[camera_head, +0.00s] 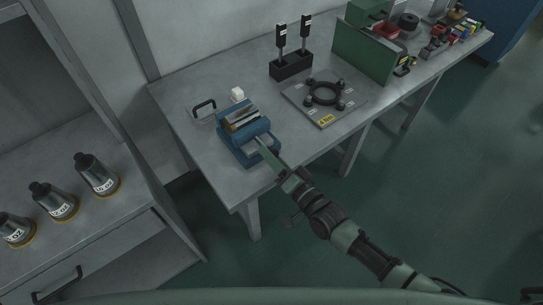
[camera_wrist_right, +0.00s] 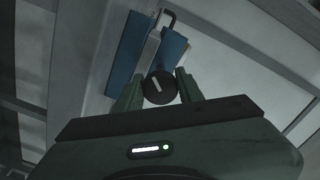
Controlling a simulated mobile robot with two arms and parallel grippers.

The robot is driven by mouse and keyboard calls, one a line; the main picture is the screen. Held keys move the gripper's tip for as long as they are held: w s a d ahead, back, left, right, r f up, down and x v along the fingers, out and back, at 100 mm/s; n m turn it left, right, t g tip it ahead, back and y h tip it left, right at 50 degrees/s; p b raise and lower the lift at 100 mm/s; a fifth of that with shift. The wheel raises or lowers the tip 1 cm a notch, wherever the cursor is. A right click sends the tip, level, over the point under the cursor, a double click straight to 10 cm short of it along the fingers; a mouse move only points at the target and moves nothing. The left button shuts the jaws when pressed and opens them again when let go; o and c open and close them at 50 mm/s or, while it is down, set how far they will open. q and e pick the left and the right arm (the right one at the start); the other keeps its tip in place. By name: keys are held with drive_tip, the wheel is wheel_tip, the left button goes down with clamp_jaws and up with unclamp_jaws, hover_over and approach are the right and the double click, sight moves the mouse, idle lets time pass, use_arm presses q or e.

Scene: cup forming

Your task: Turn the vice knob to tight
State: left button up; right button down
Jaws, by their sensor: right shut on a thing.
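The blue vice (camera_head: 248,138) stands on the grey workbench near its left front corner, and it also shows in the right wrist view (camera_wrist_right: 130,50). The vice knob (camera_wrist_right: 159,88) is a round black disc with a light line across its face. My right gripper (camera_wrist_right: 159,92) reaches the vice from the front, with one finger on each side of the knob, shut on it. In the head view the right gripper (camera_head: 268,150) meets the front of the vice, and the knob is hidden there. My left gripper is not in view.
On the workbench (camera_head: 190,140), a plate with a black ring (camera_head: 324,93), a black stand (camera_head: 291,66) and a green panel (camera_head: 362,50) lie to the right. Dark bottles (camera_head: 95,172) stand on the left cabinet.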

drive_tip(key=shift+f, duration=0.15)
drive_tip(key=c, duration=0.9)
unclamp_jaws()
drive_tip(key=b+v, duration=0.1)
drive_tip(key=v, duration=0.7)
